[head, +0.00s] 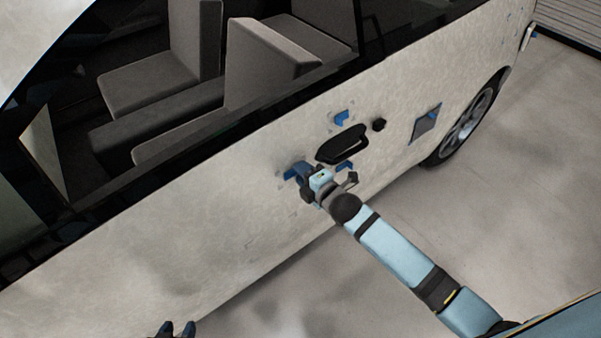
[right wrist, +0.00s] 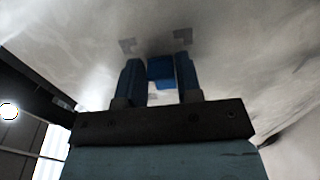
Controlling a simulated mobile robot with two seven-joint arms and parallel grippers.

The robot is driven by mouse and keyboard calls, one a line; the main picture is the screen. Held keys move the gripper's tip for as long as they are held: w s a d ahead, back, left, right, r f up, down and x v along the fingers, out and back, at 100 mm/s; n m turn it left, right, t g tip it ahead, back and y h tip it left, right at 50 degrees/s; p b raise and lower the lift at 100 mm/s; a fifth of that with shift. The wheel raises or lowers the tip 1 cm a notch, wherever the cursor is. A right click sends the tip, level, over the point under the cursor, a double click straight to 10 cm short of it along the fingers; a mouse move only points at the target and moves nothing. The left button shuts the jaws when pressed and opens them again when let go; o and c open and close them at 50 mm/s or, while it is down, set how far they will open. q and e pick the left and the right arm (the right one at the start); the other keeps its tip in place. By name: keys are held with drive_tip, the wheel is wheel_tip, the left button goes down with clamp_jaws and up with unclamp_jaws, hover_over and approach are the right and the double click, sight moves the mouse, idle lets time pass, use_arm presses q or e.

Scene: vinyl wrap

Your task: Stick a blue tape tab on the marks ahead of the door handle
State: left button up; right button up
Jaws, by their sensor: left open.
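The black door handle (head: 343,145) is on the pale, mottled car door (head: 200,215). My right gripper (head: 293,171) is at the door surface, left of and below the handle. In the right wrist view a blue tape tab (right wrist: 160,71) sits between its two fingers, which appear closed on its sides. Grey corner marks (right wrist: 127,45) show on the panel just beyond the fingertips; any marks behind the fingers are hidden. I cannot tell whether the tab touches the panel. My left gripper (head: 176,329) is open and empty at the bottom edge, only its fingertips showing.
Blue pieces are on the door above the handle (head: 341,118) and below it (head: 344,167). The floor (head: 430,210) beside the car is clear.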

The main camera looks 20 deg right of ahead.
drive_tip(key=o, duration=0.3)
drive_tip(key=v, duration=1.4)
drive_tip(key=s+a+f+m+g+h+p, duration=0.1)
drive_tip(key=s+m+g+p, duration=0.3)
drive_tip(key=s+m+p, duration=0.7)
drive_tip(key=s+a+m+h, duration=0.1)
drive_tip(key=s+m, duration=0.2)
drive_tip(key=m, duration=0.5)
drive_tip(key=shift+a+f, duration=0.15)
drive_tip(key=shift+a, duration=0.2)
